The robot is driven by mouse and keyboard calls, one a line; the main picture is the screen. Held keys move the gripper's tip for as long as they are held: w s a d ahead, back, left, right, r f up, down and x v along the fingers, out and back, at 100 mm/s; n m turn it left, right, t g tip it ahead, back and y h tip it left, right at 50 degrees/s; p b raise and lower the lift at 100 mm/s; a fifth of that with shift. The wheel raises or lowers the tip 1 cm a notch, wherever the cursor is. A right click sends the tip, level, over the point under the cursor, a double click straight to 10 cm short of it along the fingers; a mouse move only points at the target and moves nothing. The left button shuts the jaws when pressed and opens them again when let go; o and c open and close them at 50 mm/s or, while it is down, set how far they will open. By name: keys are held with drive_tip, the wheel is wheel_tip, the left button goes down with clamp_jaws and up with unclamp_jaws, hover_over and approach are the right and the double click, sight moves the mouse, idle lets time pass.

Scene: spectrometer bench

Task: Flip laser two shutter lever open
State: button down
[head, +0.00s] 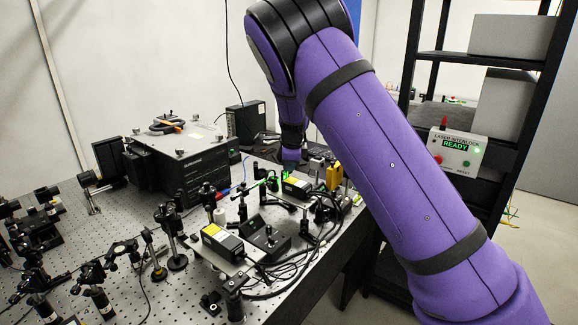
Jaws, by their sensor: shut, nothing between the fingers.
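Two laser modules with yellow labels stand on the optical bench (120,215). The near laser (222,240) is at the front middle. The far laser (297,185) is farther back, close to my gripper, with a green glow at its left. I cannot read which one is laser two. A small black box with an upright knob or lever (268,238) sits right of the near laser. My gripper (291,165) is small and partly hidden behind the far laser. It is shut and empty. The far laser's shutter lever cannot be made out, nor whether my gripper touches it.
Loose black cables (300,255) lie right of the near laser. Posts and mounts crowd the left of the bench. A large black box (180,165) stands behind. A shelf rack at right holds a laser interlock box (457,148) reading READY.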

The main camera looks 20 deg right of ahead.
drive_tip(key=shift+w+d+y, duration=0.2)
drive_tip(key=shift+d+y, duration=0.05)
drive_tip(key=shift+y, duration=0.15)
drive_tip(key=shift+w+d+r+g+y, duration=0.1)
drive_tip(key=shift+w+d+g+y, duration=0.2)
drive_tip(key=shift+d+g+y, duration=0.35)
drive_tip(key=w+d+g+y, duration=0.1)
drive_tip(key=y, duration=0.1)
drive_tip(key=w+d+m+g+y, duration=0.1)
drive_tip(key=g+y, duration=0.1)
drive_tip(key=shift+d+f, duration=0.25)
drive_tip(key=shift+f, duration=0.15)
drive_tip(key=shift+w+d+f+g+y, duration=0.25)
drive_tip(key=shift+g+y, duration=0.15)
drive_tip(key=shift+y, duration=0.25)
drive_tip(key=shift+w+d+f+g+y, duration=0.2)
drive_tip(key=shift+g+y, duration=0.15)
drive_tip(key=shift+y, duration=0.25)
drive_tip(key=shift+s, duration=0.1)
drive_tip(key=shift+s+a+f, duration=0.2)
drive_tip(key=shift+s+a, duration=0.2)
drive_tip(key=shift+a, duration=0.2)
